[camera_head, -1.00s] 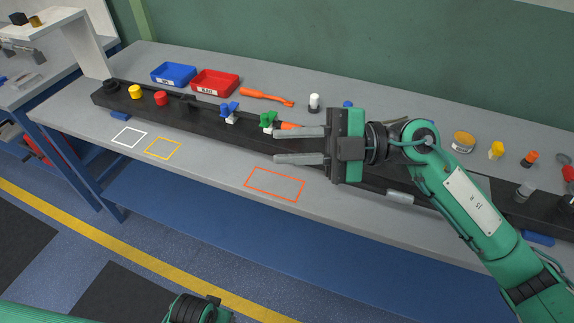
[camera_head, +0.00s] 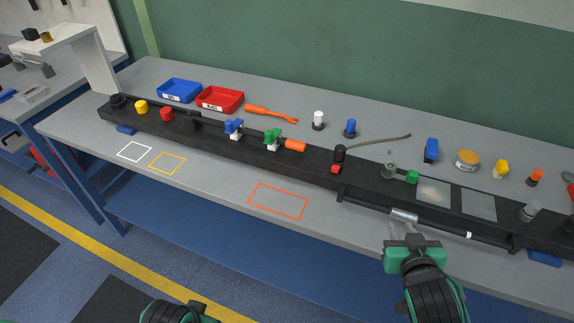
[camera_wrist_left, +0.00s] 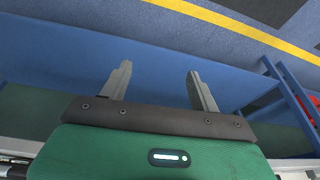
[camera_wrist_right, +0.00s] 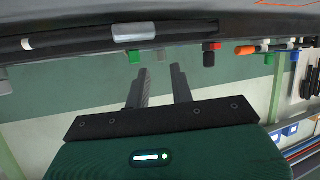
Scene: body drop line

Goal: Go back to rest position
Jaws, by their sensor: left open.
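My right gripper (camera_head: 411,240) is at the bench's front edge in the head view, near the silver grip on the front bar. Its fingers are mostly hidden there. In the right wrist view its two fingers (camera_wrist_right: 159,68) are apart with nothing between them. My left arm's end (camera_head: 178,312) shows at the bottom edge of the head view; its fingers are out of sight there. In the left wrist view the left fingers (camera_wrist_left: 158,68) are wide apart and empty, over the blue lower part of the bench and the floor.
A long black rail (camera_head: 310,160) with several fittings runs along the grey bench. A silver grip (camera_head: 403,215) sits on its front bar. Blue (camera_head: 179,91) and red (camera_head: 220,99) trays and an orange tool (camera_head: 270,113) lie behind. An orange outline (camera_head: 278,201) is empty.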

